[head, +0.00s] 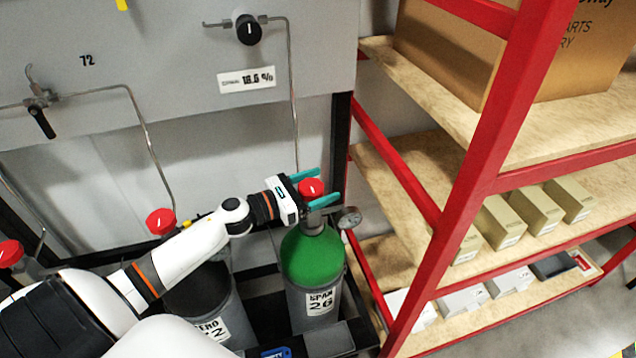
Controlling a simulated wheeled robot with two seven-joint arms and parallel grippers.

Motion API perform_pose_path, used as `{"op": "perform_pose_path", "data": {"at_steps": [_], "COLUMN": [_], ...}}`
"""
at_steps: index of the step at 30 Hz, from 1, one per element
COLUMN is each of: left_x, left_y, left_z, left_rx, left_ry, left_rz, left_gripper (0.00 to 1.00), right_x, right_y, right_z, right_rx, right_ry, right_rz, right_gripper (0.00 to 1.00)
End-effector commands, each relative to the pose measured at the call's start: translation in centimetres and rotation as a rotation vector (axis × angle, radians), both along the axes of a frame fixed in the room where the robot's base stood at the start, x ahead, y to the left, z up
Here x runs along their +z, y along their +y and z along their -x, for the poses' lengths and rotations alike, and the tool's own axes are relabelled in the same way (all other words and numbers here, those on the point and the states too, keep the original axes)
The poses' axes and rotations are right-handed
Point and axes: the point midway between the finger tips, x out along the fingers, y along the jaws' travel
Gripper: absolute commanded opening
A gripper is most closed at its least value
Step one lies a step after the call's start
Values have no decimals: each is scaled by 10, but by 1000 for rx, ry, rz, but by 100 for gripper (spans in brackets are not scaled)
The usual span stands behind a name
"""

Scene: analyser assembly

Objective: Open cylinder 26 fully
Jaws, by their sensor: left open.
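Cylinder 26 (313,262) is a grey gas bottle with a green shoulder and a label reading "SPAN 26". It stands upright in a dark rack. Its red valve knob (311,187) is on top, with a pressure gauge (349,217) to the right. My left gripper (325,187) reaches in from the left, with its two teal fingers open, one on the far side and one on the near side of the red knob. I cannot tell whether the fingers touch it. My right gripper is not in view.
A cylinder labelled "ZERO" (208,300) with a red knob (161,221) stands to the left, partly behind my arm. A red-framed shelf (455,170) with boxes stands close on the right. A grey panel (180,60) with a black knob (248,30) and thin pipes is behind.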

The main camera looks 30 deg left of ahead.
Motion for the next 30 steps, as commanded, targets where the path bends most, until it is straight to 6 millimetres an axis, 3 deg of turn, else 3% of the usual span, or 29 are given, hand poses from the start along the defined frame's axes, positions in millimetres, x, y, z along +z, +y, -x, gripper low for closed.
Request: {"op": "perform_pose_path", "data": {"at_steps": [7,15,30], "left_x": [-1,0,3], "left_y": [0,0,1], "left_z": [-1,0,-1], "left_rx": [1,1,141], "left_ry": [0,1,0], "left_rz": [1,2,5], "left_gripper": [73,29,29], "right_x": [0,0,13], "right_y": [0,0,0], "right_z": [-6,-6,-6], "right_rx": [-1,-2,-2], "right_ry": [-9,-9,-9], "right_rz": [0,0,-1], "right_gripper": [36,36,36]}}
